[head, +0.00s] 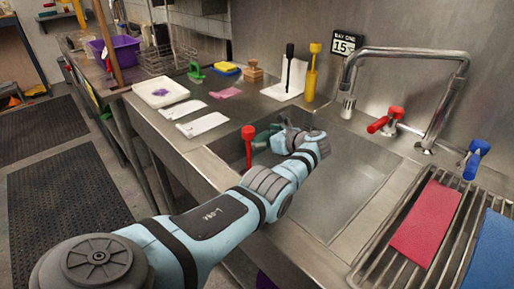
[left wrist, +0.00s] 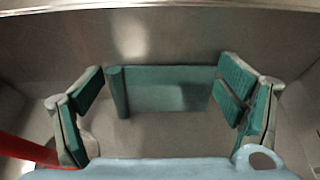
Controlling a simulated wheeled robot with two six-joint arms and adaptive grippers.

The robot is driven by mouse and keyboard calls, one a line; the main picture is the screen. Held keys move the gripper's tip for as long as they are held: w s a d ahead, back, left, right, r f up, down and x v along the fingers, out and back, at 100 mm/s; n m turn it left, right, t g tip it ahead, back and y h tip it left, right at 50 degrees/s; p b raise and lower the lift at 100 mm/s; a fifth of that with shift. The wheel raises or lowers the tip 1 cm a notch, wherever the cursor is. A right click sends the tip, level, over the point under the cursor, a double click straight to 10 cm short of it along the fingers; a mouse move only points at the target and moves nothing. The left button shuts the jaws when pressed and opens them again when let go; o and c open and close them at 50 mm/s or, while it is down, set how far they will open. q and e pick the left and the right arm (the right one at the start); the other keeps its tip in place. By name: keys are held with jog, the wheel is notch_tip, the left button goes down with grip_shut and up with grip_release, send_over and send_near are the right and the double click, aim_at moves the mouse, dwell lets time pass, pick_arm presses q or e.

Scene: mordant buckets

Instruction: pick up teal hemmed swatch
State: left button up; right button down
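The teal swatch (left wrist: 165,90) shows in the left wrist view as a flat rectangle with a thick rolled edge on its left, inside the metal sink. In the head view a dark teal patch (head: 267,134) shows beside my left gripper (head: 285,136), mostly hidden by it. My left gripper reaches down into the sink with its fingers spread apart. In the left wrist view the swatch lies between the two fingers. Its left edge is apart from the left finger; its right end runs close to the right finger, and I cannot tell whether they touch. My right gripper is not in view.
A red-handled thing (head: 248,146) stands at the sink's left rim, near my left arm. The tap (head: 408,55) arches over the right back. A red cloth (head: 427,222) and a blue cloth (head: 494,255) lie on the slatted rack. A white tray (head: 143,99) sits on the left counter.

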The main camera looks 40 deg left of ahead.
pick_arm(q)
jog(key=shift+d, duration=0.2)
jog(key=c, duration=1.3)
grip_shut()
jog(key=shift+a, duration=0.1)
jog(key=shift+r, duration=0.1)
